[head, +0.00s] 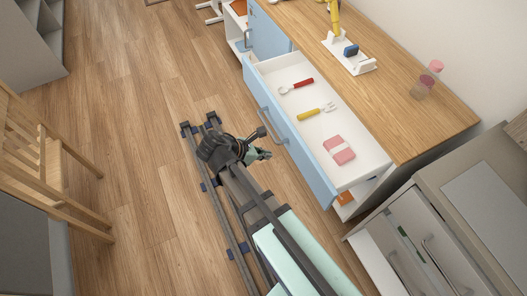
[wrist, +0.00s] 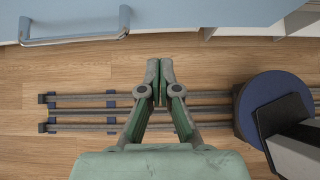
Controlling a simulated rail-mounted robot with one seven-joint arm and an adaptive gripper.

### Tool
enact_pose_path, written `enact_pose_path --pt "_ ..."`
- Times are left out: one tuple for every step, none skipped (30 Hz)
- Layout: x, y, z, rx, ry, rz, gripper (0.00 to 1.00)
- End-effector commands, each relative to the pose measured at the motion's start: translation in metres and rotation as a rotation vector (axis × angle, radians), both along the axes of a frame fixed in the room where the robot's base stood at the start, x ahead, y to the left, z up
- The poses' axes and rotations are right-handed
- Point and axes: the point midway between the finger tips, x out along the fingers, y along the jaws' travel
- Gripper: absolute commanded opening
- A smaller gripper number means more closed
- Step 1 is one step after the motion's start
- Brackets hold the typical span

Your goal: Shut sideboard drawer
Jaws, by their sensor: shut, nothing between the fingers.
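The sideboard drawer (head: 307,104) is pulled out, with a light blue front (head: 297,140) and a white inside. Its grey bar handle (head: 272,124) faces the robot. In the wrist view the blue front (wrist: 180,14) and its handle (wrist: 75,40) run along the top, the handle at the upper left. My gripper (head: 265,155) is in front of the drawer front, near the handle and apart from it. In the wrist view my gripper (wrist: 159,84) has its fingertips together with nothing between them, pointing toward the drawer front. The drawer holds a red-handled tool, a yellow-handled fork and a pink item.
The wooden sideboard top (head: 370,55) carries a white stand with a blue block and pink cups. A grey cabinet with an open drawer (head: 400,240) is at lower right. A wooden chair (head: 45,160) is at left. Floor between chair and rails is clear.

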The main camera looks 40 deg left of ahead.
Motion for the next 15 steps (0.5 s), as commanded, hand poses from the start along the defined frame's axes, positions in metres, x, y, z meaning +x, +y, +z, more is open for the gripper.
enact_pose_path --pt "0.004 -0.002 -0.004 -0.002 0.0 -0.002 0.0" --pt "0.007 -0.003 -0.006 -0.003 0.0 -0.003 0.0" --pt "0.01 -0.004 -0.009 -0.002 0.0 -0.002 0.0" --pt "0.012 -0.005 -0.012 -0.001 -0.001 -0.002 0.0" --pt "0.014 -0.006 -0.014 -0.002 0.0 -0.002 0.0" --pt "0.017 -0.007 -0.018 -0.002 0.0 -0.002 0.0" --pt "0.019 -0.008 -0.02 -0.002 0.0 -0.002 0.0" --pt "0.022 -0.008 -0.022 -0.002 0.0 -0.001 0.0" --pt "0.025 -0.009 -0.025 -0.002 0.0 -0.002 0.0" --pt "0.027 -0.01 -0.028 -0.002 0.0 -0.002 0.0" --pt "0.03 -0.011 -0.03 -0.002 0.0 -0.002 0.0" --pt "0.032 -0.012 -0.034 -0.002 0.0 -0.002 0.0" --pt "0.034 -0.013 -0.036 -0.002 0.001 -0.001 0.0" --pt "0.037 -0.014 -0.038 -0.003 0.0 -0.001 0.0" --pt "0.04 -0.015 -0.041 -0.002 0.0 -0.002 0.0"
